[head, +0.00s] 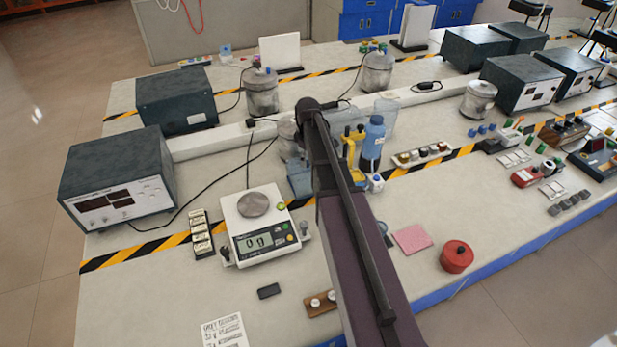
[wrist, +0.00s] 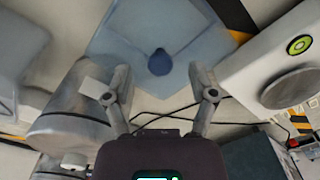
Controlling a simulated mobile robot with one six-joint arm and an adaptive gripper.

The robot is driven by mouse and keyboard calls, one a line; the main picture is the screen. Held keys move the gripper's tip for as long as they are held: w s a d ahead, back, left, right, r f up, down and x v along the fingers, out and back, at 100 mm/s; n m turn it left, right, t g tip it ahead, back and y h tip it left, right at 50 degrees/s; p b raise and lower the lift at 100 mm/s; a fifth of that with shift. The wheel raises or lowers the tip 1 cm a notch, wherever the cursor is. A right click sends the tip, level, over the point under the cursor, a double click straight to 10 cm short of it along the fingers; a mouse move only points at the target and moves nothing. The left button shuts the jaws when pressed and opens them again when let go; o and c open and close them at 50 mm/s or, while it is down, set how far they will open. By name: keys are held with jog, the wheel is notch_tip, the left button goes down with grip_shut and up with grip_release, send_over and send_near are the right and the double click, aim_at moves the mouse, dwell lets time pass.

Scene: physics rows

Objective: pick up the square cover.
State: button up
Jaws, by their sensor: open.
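The square cover (wrist: 118,35) is a flat blue-grey piece with a dark blue round knob (wrist: 160,62) at its middle. It fills the upper middle of the wrist view. In the head view the cover (head: 299,180) shows as a bluish patch just right of the scale, partly hidden by my arm. My gripper (wrist: 158,82) is open and empty, its two fingers spread to either side of the knob in the picture. The fingers appear apart from the knob; the height gap is hard to judge. My arm hides the gripper in the head view.
A white scale (head: 238,228) with a round metal pan stands close beside the cover; it also shows at right in the wrist view (wrist: 245,62). A metal can (wrist: 75,130) is near the left finger. A blue bottle (head: 372,143) and yellow stand (head: 350,150) are right of my arm.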

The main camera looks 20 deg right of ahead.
jog(key=shift+f+b, duration=0.7)
jog(key=shift+f, duration=0.25)
grip_shut()
